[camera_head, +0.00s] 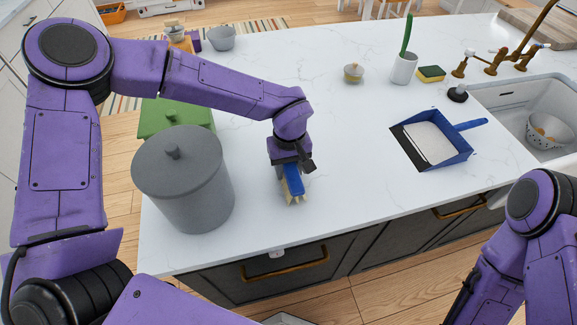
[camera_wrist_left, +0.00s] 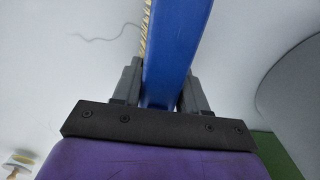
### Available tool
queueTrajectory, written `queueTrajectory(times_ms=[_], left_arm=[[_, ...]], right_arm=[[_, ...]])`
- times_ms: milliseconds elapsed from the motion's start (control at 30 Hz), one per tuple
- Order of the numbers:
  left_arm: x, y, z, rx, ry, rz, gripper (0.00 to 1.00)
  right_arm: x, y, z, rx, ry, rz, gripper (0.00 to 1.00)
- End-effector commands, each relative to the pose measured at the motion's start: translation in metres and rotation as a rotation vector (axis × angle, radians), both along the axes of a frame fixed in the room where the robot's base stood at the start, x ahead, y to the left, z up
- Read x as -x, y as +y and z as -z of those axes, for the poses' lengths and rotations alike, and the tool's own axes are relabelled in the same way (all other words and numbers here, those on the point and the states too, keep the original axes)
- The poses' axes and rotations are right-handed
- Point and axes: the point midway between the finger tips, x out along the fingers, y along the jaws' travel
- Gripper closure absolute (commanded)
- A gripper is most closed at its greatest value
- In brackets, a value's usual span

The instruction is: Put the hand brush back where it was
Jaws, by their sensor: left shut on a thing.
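The hand brush (camera_head: 293,182) has a blue body and pale bristles. My left gripper (camera_head: 288,165) is shut on it, over the white counter near its front edge. In the left wrist view the blue brush (camera_wrist_left: 172,50) runs up from between the two grey fingers of the left gripper (camera_wrist_left: 157,85), with bristles along its left side. I cannot tell whether the brush touches the counter. The blue dustpan (camera_head: 435,142) lies on the counter to the right, holding a pale, flat area. My right arm shows at the lower right, but its fingertips are not clearly visible.
A large grey lidded pot (camera_head: 185,185) and a green box (camera_head: 165,118) stand just left of the brush. A sink (camera_head: 535,100) is at the right, near a sponge (camera_head: 431,73) and a white cup (camera_head: 404,68). The counter (camera_head: 340,150) between brush and dustpan is clear.

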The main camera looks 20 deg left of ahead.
Motion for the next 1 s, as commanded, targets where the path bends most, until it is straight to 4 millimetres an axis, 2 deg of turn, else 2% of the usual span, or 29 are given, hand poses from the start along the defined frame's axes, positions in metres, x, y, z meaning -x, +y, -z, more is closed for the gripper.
queueTrajectory(times_ms=[267, 300, 467, 500, 533, 567, 1000], left_arm=[[0.001, 0.000, 0.009, 0.000, 0.004, -0.001, 0.96], [0.002, 0.000, 0.010, 0.000, 0.005, 0.000, 1.00], [0.003, 0.000, 0.015, -0.002, 0.009, 0.001, 1.00], [0.004, 0.000, 0.015, -0.003, 0.010, 0.001, 0.44], [0.003, 0.000, 0.015, -0.003, 0.010, 0.002, 0.35], [0.003, 0.000, 0.015, -0.002, 0.010, 0.002, 0.32], [0.001, 0.000, 0.013, -0.001, 0.003, 0.000, 0.32]], right_arm=[[0.000, 0.000, -0.002, 0.000, 0.000, 0.000, 0.57], [0.000, 0.000, -0.002, 0.000, 0.000, 0.000, 0.57], [0.000, 0.000, -0.002, 0.000, 0.000, 0.000, 0.57], [0.000, 0.000, -0.002, 0.000, 0.000, 0.000, 0.57], [0.000, 0.000, -0.002, 0.000, 0.000, 0.000, 0.57], [0.000, 0.000, -0.002, 0.000, 0.000, 0.000, 0.57], [0.000, 0.000, -0.002, 0.000, 0.000, 0.000, 0.57]])
